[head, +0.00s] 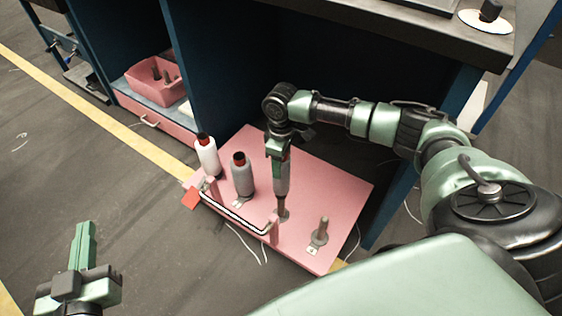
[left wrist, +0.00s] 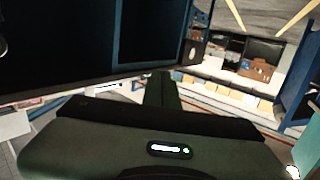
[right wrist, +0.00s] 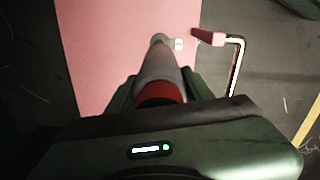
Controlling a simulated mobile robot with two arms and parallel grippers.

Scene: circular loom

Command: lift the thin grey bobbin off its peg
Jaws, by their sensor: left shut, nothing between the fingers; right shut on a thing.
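The thin grey bobbin (head: 282,180) is upright in my right gripper (head: 279,152). It also shows in the right wrist view (right wrist: 158,70), with a red band at its near end. My right gripper is shut on its upper part. A grey peg (head: 283,212) shows below the bobbin's lower end on the pink board (head: 345,190). I cannot tell whether the peg's tip is still inside the bobbin. My left gripper (head: 84,238) is shut and empty, low at the left, away from the board.
A white bobbin (head: 207,155) and a thicker grey bobbin (head: 242,175) stand left of the held one. A bare peg (head: 320,231) is at the right. A handle (head: 235,216) runs along the board's front. A pink bin (head: 155,82) sits in the cabinet.

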